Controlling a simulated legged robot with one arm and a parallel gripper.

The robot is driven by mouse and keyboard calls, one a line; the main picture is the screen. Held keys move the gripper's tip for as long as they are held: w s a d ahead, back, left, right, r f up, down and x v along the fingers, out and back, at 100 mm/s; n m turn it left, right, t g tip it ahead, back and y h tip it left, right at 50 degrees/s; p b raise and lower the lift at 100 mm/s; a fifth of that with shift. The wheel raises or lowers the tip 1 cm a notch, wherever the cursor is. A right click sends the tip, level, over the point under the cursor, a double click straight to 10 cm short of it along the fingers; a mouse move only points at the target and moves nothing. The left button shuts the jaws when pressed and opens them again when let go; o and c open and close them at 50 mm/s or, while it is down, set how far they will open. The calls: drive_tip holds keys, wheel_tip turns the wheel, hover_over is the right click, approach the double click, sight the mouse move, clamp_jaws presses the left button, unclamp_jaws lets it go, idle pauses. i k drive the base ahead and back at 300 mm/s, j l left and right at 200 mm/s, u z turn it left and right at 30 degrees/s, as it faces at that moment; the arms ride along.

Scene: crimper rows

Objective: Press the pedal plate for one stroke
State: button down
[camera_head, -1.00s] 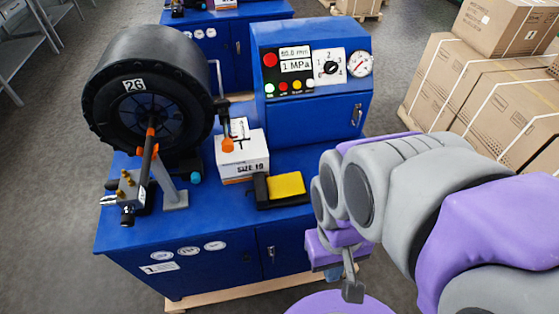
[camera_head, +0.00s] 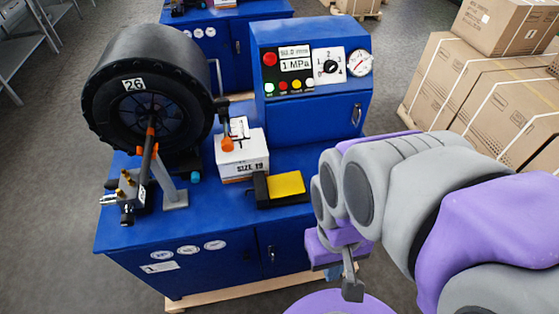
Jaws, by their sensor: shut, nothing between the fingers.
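The pedal plate (camera_head: 286,184) is a yellow plate in a black housing on the blue bench top, at the front right of the bench. My gripper (camera_head: 352,290) hangs at the lower right, in front of the bench and below and right of the pedal. It is apart from the pedal, and its fingers look closed and empty. My arm hides part of the bench's right side.
A black crimper drum marked 26 (camera_head: 148,95) stands at the bench's left. A white SIZE 19 box (camera_head: 241,152) sits left of the pedal. A blue control panel (camera_head: 311,65) with gauge and buttons stands behind. Cardboard boxes (camera_head: 482,90) are stacked at right.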

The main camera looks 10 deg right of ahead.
sight(282, 185)
drive_tip(key=z, duration=1.55)
drive_tip(key=k+j, duration=0.15)
drive_tip(key=k, duration=0.25)
drive_tip(key=k+j+z, duration=0.1)
drive_tip(key=k, duration=0.3)
